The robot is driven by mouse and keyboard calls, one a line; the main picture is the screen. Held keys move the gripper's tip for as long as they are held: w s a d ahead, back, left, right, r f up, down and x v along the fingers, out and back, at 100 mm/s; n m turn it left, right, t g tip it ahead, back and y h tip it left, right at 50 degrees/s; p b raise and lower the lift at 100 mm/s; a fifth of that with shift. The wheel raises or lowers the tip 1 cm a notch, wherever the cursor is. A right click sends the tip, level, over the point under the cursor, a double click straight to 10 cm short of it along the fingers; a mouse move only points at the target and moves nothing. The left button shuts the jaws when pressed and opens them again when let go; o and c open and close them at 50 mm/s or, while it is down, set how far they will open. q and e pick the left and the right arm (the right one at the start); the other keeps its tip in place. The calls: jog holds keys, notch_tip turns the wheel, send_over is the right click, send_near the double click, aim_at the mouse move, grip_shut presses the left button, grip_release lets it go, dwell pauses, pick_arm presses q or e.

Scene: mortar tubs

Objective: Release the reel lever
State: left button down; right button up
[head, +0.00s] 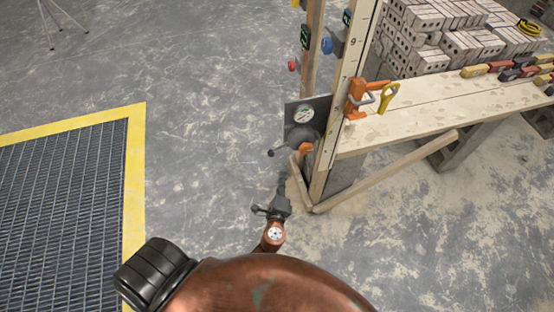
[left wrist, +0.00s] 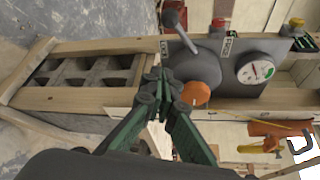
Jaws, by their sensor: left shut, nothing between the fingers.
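The reel lever is a grey rod with a round knob (head: 271,152) on the left of a dark grey reel housing (head: 298,134). In the left wrist view the lever (left wrist: 181,33) slants from its knob at the top down to the housing (left wrist: 200,70). An orange knob (left wrist: 196,93) sits on the housing's front. My left gripper (head: 282,190) is below the lever in the head view, apart from it. Its dark green fingers (left wrist: 158,85) are shut and empty, left of the orange knob in the left wrist view. My right gripper is not in view.
A gauge (head: 304,115) is beside the housing on a wooden frame (head: 347,75). An orange clamp (head: 357,98) and a yellow-handled tool (head: 388,97) are on the wooden bench (head: 440,105). A slanting brace (head: 385,172) juts below.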

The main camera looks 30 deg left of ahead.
aim_at(278, 148)
pick_arm(q)
jog(key=x, duration=1)
jog(key=shift+s+a+r+p, duration=0.2)
jog(key=shift+s+a+r, duration=0.1)
jog(key=shift+s+a, duration=0.35)
jog(key=shift+s+a+r+p, duration=0.2)
jog(key=shift+s+a+r, duration=0.15)
jog(key=shift+s+a, duration=0.3)
